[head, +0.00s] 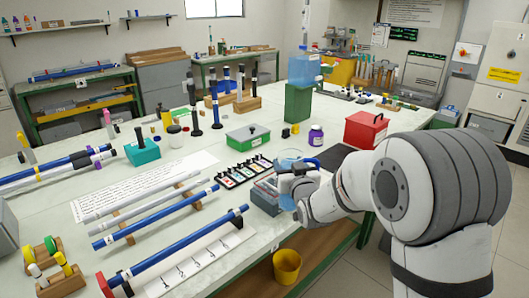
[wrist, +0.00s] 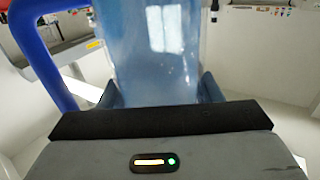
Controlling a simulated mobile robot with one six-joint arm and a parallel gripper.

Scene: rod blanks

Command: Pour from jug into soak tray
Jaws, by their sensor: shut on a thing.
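My gripper (head: 297,180) is shut on a clear blue jug (head: 289,156), near the front edge of the bench. In the wrist view the jug (wrist: 155,45) fills the space between the two fingers, with its thick blue handle (wrist: 42,50) on the left. The jug looks about upright; how full it is I cannot tell. A grey tray (head: 265,199), which seems to be the soak tray, sits on the bench just left of and below my gripper. My gripper and the jug hide part of it, and its inside is not clear.
Blue rods (head: 155,218) lie to the left. A yellow bucket (head: 287,267) is below the bench edge.

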